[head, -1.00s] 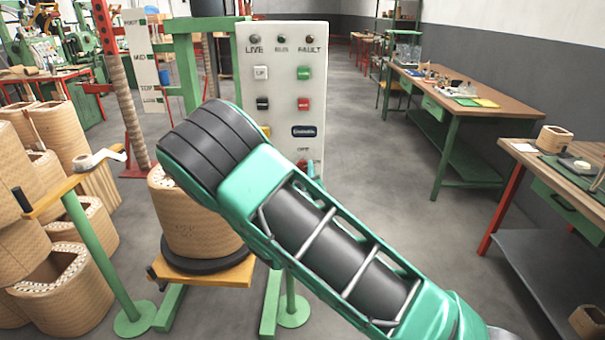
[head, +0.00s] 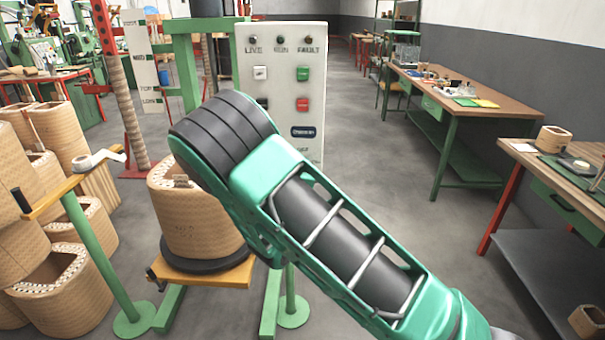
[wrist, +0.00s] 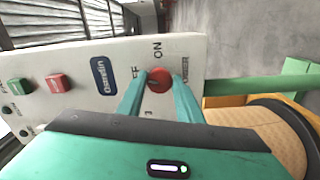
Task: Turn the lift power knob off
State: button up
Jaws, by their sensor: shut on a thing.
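The red lift power knob (wrist: 159,84) sits on the white control panel (wrist: 185,52), with ON printed beside it and a partly covered OFF label. My gripper (wrist: 159,76) has one teal finger on each side of the knob and is shut on it. Which way the knob points I cannot tell. In the head view, the panel (head: 313,75) stands on a green frame, and my arm crosses in front of its lower part. The knob and my fingers are hidden there behind the arm.
Green (wrist: 20,86) and red (wrist: 58,82) buttons and a blue plate (wrist: 104,76) are on the panel. A wound coil (head: 190,220) stands on the yellow platform (head: 205,275) left of my arm. Workbenches (head: 470,95) stand at right, with open floor between.

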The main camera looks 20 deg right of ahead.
jog(key=shift+a+n, duration=0.2)
jog(key=shift+n, duration=1)
jog(key=shift+f, duration=0.1)
jog(key=o, duration=1)
jog(key=shift+o, duration=0.2)
jog(key=shift+d, duration=0.1)
jog(key=v, duration=1)
jog(key=shift+s, duration=0.3)
